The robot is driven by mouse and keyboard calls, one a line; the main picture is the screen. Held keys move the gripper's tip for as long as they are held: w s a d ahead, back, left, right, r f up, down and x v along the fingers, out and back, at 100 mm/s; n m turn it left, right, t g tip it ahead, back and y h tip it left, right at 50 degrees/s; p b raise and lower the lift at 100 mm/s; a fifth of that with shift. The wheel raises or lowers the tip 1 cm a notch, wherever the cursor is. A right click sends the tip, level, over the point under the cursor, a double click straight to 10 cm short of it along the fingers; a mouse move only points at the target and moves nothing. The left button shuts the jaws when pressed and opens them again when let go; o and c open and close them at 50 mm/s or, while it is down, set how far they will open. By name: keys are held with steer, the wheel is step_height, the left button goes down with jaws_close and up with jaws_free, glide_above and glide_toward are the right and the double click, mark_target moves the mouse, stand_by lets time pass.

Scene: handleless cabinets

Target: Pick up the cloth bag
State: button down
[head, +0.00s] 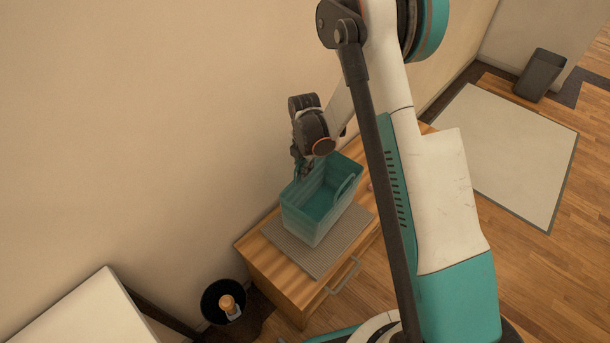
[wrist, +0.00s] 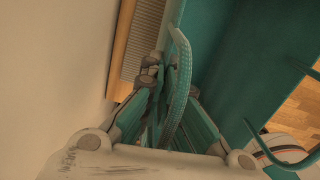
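The cloth bag (head: 304,216) is a teal, open-topped, box-shaped bag with looped handles. In the head view it stands upright on a grey ribbed mat (head: 292,254) on a wooden cabinet. My gripper (head: 302,172) reaches down at its far left rim, beside the wall. In the wrist view the bag (wrist: 232,65) fills the right side. My fingertips (wrist: 160,74) are close together at its near rim, with a curved handle strap rising between and in front of them. The fingers look closed on this edge. The strap partly hides the right finger, and the bag appears empty.
The wall (head: 150,130) is close behind my gripper. The wooden cabinet (head: 275,282) has a front bar handle. A black bin (head: 210,302) with a bottle-like item and a white surface (head: 85,315) are at lower left. A pale rug (head: 515,150) and dark bin (head: 540,74) are at right.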

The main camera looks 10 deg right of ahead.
step_height(320, 180, up, 15)
steer(key=p, duration=0.4)
steer(key=shift+f+p, duration=0.2)
steer(key=shift+p, duration=0.1)
stand_by(0.4)
